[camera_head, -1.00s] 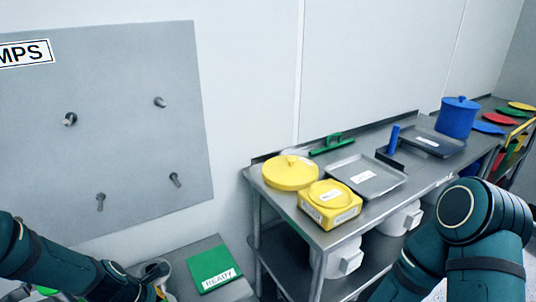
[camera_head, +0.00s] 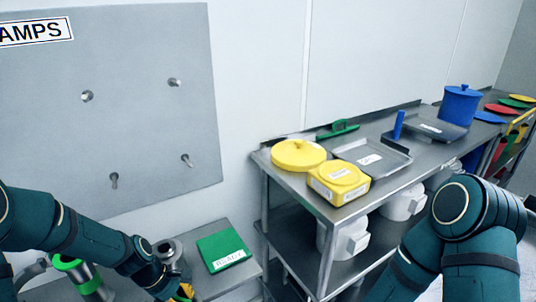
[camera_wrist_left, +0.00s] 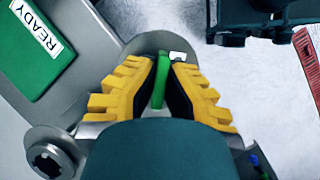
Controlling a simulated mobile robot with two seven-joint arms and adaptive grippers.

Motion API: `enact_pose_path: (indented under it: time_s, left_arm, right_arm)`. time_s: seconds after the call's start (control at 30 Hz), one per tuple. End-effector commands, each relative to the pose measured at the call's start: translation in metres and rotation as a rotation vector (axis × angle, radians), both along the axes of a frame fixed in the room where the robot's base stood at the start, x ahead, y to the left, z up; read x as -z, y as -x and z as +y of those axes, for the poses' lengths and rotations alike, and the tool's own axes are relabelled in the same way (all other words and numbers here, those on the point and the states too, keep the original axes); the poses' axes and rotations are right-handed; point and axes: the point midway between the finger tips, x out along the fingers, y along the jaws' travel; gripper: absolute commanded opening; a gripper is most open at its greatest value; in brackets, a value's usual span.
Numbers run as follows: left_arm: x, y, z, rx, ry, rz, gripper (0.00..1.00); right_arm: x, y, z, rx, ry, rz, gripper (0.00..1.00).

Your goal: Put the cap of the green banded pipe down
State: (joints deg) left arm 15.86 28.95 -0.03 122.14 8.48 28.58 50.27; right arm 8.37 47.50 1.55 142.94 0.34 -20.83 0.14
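My left gripper (camera_head: 184,292) is at the bottom edge of the head view, mostly cut off. In the left wrist view its yellow fingers (camera_wrist_left: 162,82) close in on a slim green piece (camera_wrist_left: 164,72), which looks like part of the cap. A rounded grey surface (camera_wrist_left: 150,44) lies just beyond the fingertips; I cannot tell whether it belongs to the cap. The green banded pipe (camera_head: 75,268) shows at lower left in the head view, left of the gripper. My right arm is at lower right, its gripper out of view.
A green READY sign (camera_head: 222,250) lies on the low table, right of a round grey metal fitting (camera_head: 168,251). A steel bench (camera_head: 300,190) to the right holds a yellow lid (camera_head: 298,153), a yellow box (camera_head: 338,184) and trays. A peg board (camera_head: 110,100) is on the wall.

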Motion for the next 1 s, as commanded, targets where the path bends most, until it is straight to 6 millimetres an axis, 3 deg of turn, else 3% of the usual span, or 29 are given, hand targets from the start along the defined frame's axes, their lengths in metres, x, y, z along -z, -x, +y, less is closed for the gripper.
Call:
enact_pose_path:
  time_s: [0.03, 0.2, 0.4, 0.6, 1.0]
  left_arm:
    - [0.014, -0.001, -0.01, 0.152, 0.0, -0.001, 0.0]
    - [0.038, 0.004, -0.03, 0.692, -0.001, 0.001, 0.0]
    - [0.05, 0.008, -0.035, 1.112, -0.002, 0.001, 0.0]
    - [0.052, 0.009, -0.035, 1.257, 0.0, 0.001, 0.0]
    - [0.052, 0.009, -0.035, 1.261, -0.001, 0.0, 0.0]
  right_arm:
    - [0.015, 0.001, 0.001, -0.002, 0.001, 0.002, 0.47]
    - [0.042, 0.002, 0.002, -0.003, 0.004, 0.008, 0.47]
    - [0.06, 0.003, 0.002, -0.005, 0.007, 0.011, 0.47]
    - [0.064, 0.003, 0.003, -0.006, 0.008, 0.012, 0.47]
    - [0.063, 0.003, 0.003, -0.006, 0.008, 0.012, 0.47]
